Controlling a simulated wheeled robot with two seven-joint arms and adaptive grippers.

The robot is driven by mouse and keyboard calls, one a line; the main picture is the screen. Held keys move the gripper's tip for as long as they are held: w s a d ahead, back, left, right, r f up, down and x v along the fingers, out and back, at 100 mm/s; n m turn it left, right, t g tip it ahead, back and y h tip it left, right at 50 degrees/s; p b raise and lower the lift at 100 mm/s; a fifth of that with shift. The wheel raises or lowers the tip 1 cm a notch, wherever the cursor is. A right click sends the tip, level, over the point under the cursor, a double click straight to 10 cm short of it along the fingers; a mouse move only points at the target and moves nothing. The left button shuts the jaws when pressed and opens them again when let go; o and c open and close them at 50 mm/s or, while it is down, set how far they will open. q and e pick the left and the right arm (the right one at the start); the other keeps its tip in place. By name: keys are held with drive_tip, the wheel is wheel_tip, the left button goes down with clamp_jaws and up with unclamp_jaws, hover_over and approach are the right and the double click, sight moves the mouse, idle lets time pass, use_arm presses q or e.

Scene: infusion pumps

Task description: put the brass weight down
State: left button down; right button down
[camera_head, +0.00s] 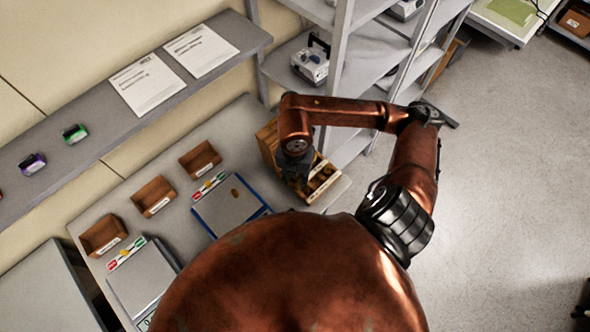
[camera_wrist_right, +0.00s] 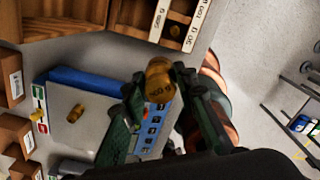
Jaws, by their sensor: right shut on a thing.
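My right gripper (camera_head: 297,184) hangs over the right end of the bench, by the wooden weight box (camera_head: 324,186). In the right wrist view, its fingers (camera_wrist_right: 162,92) are shut on a brass weight (camera_wrist_right: 160,80), a knobbed cylinder. In the head view that weight is hidden by the gripper. The weight box (camera_wrist_right: 183,22), with a white number strip, lies beyond the held weight. A small brass piece (camera_head: 235,192) rests on the grey pan of the blue-edged scale (camera_head: 217,215); it also shows in the wrist view (camera_wrist_right: 75,113). My left gripper is not in view.
Several small wooden bins (camera_head: 153,196) line the back of the bench. A second scale (camera_head: 142,275) stands at the left. A wooden case (camera_head: 267,143) stands behind the weight box. A grey shelf (camera_head: 100,110) with papers runs above, and a metal rack (camera_head: 340,70) stands beyond.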

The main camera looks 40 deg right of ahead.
drive_tip(key=w+d+f, duration=0.1)
drive_tip(key=w+f, duration=0.1)
drive_tip(key=w+d+f, duration=0.2)
drive_tip(key=w+d+f+p, duration=0.1)
drive_tip(key=w+d+f, duration=0.1)
drive_tip(key=f, duration=0.1)
drive_tip(key=shift+w+d+f, duration=0.1)
drive_tip(key=shift+w+d, duration=0.05)
drive_tip(key=shift+w, duration=0.1)
wheel_tip(320, 180, down, 3)
drive_tip(key=shift+w+d+f+p, duration=0.1)
drive_tip(key=shift+f+p, duration=0.1)
drive_tip(key=shift+p, duration=0.2)
drive_tip(key=c, duration=2)
unclamp_jaws()
drive_tip(key=shift+f, duration=0.15)
drive_tip(key=o, duration=0.5)
drive_tip(key=shift+c, duration=0.2)
